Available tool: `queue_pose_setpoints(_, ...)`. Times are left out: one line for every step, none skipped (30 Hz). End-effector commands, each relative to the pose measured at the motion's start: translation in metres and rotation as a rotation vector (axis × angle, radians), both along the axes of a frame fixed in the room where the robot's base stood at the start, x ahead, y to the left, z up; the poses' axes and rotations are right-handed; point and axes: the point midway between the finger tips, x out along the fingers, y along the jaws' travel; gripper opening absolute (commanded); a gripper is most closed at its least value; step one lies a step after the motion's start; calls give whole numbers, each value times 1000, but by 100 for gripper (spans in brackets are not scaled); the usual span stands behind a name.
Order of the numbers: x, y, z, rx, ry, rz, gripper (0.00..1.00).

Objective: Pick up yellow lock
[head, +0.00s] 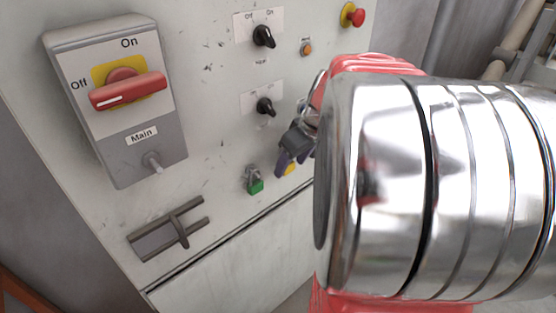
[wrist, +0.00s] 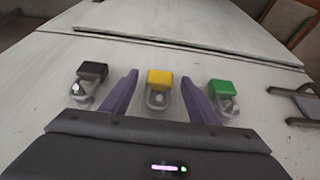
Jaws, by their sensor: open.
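The yellow lock (wrist: 160,78) is a small padlock with a yellow body and a metal shackle, on the grey cabinet face. It sits in the middle of a row in the wrist view. In the head view only a bit of the yellow lock (head: 290,169) shows beside my gripper (head: 290,155). In the wrist view my gripper (wrist: 160,95) is open, with one purple finger on each side of the yellow lock. I see a gap between each finger and the lock. Whether the fingers reach as deep as the lock is unclear.
A black lock (wrist: 93,71) and a green lock (wrist: 222,88) flank the yellow one, just outside my fingers. A grey handle (head: 167,228), the red main switch (head: 128,92) and black knobs (head: 264,36) stick out of the cabinet. Bare panel lies beyond the locks.

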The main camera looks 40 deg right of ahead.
Motion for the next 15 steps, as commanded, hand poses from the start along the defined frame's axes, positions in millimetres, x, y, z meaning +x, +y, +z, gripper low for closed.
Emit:
queue_pose_setpoints(0,0,0,0,0,0,55)
queue_pose_setpoints(0,0,0,0,0,0,55)
queue_pose_setpoints(0,0,0,0,0,0,55)
queue_pose_setpoints(0,0,0,0,0,0,55)
queue_pose_setpoints(0,0,0,0,0,0,55)
queue_pose_setpoints(0,0,0,0,0,0,53)
queue_pose_setpoints(0,0,0,0,0,0,50)
queue_pose_setpoints(0,0,0,0,0,0,48)
queue_pose_setpoints(0,0,0,0,0,0,46)
queue_pose_setpoints(0,0,0,0,0,0,43)
queue_pose_setpoints(0,0,0,0,0,0,41)
queue_pose_setpoints(0,0,0,0,0,0,38)
queue_pose_setpoints(0,0,0,0,0,0,36)
queue_pose_setpoints(0,0,0,0,0,0,34)
queue_pose_setpoints(0,0,0,0,0,0,32)
